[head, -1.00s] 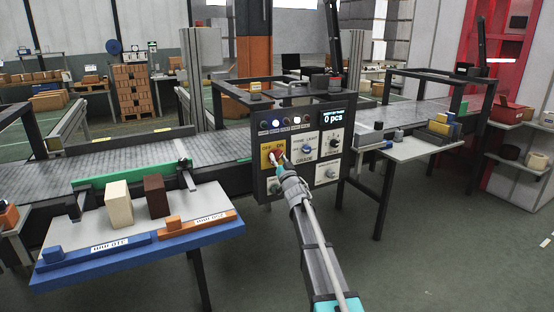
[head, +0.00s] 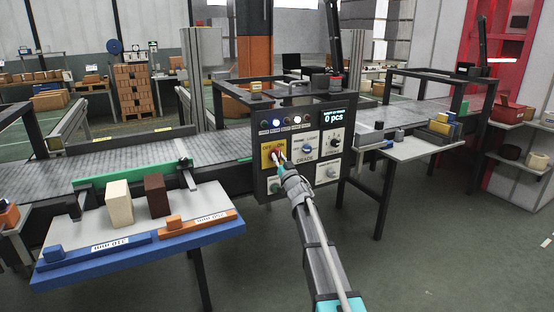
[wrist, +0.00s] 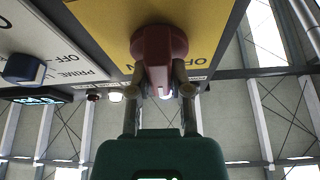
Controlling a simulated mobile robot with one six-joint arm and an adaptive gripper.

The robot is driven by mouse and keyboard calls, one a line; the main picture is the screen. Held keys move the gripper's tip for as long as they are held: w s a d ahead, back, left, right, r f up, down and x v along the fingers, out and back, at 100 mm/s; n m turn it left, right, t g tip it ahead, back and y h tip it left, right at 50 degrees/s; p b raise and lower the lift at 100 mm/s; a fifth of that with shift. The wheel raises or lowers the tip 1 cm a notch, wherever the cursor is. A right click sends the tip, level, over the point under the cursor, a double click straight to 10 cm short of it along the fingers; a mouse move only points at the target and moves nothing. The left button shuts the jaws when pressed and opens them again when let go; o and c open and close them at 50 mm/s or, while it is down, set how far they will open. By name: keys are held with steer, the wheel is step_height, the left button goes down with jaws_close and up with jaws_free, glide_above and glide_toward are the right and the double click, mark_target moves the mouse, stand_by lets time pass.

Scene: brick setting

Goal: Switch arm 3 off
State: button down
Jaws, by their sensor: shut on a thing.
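A control panel (head: 312,165) stands at the conveyor in the head view. On it is a yellow plate (head: 267,150) lettered OFF and ON, with a red rotary knob (wrist: 158,47) that fills the top middle of the wrist view. My gripper (head: 280,158) is at this knob, its two fingers (wrist: 159,84) closed on either side of the knob's grip. The fingers partly hide the knob in the head view. I cannot read a number for this switch, nor tell its exact setting.
Other knobs, including a blue one (wrist: 26,68), sit close beside the yellow plate. A blue-edged table (head: 80,232) with blocks stands at left, a white side table (head: 412,150) at right. The floor in front is clear.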

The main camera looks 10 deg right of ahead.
steer(key=n+g+y, duration=0.1)
steer(key=n+y, duration=0.1)
steer(key=n, duration=0.1)
steer(key=n+y, duration=0.1)
steer(key=n, duration=0.3)
steer(key=shift+n+g+y+p, duration=0.3)
steer(key=shift+g+y, duration=0.1)
steer(key=n+g+y, duration=0.1)
steer(key=n, duration=0.2)
steer(key=n+g+p, duration=0.1)
steer(key=n, duration=0.2)
steer(key=shift+a+n+y, duration=0.1)
steer(key=shift+n+y, duration=0.2)
steer(key=shift+y, duration=0.1)
steer(key=shift+g, duration=0.3)
steer(key=c, duration=0.6)
jaws_free()
steer(key=shift+o, duration=0.2)
steer(key=shift+s, duration=0.2)
